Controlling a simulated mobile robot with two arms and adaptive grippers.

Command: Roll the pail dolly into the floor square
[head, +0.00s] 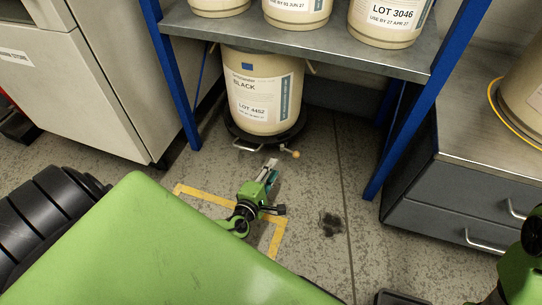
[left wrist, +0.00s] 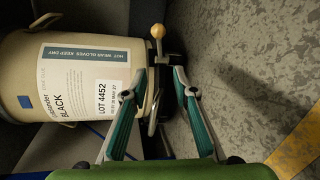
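A cream pail (head: 262,92) labelled BLACK, LOT 4452, stands upright on a round black dolly (head: 268,138) under the shelf. The dolly has a metal handle with a tan ball knob (head: 295,154) at its front; the knob also shows in the left wrist view (left wrist: 157,32). My left gripper (head: 271,164) is just in front of the handle. In the left wrist view its fingers (left wrist: 160,72) are apart, with part of the metal handle showing between them; contact is unclear. The floor square (head: 204,196) is yellow tape, partly hidden by my green body and left arm. My right gripper is out of view.
A metal shelf (head: 300,42) with blue posts (head: 400,125) holds several pails above the dolly. A pale cabinet (head: 90,70) stands left and a grey drawer unit (head: 455,205) right. Speckled floor between dolly and square is open except for my left arm.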

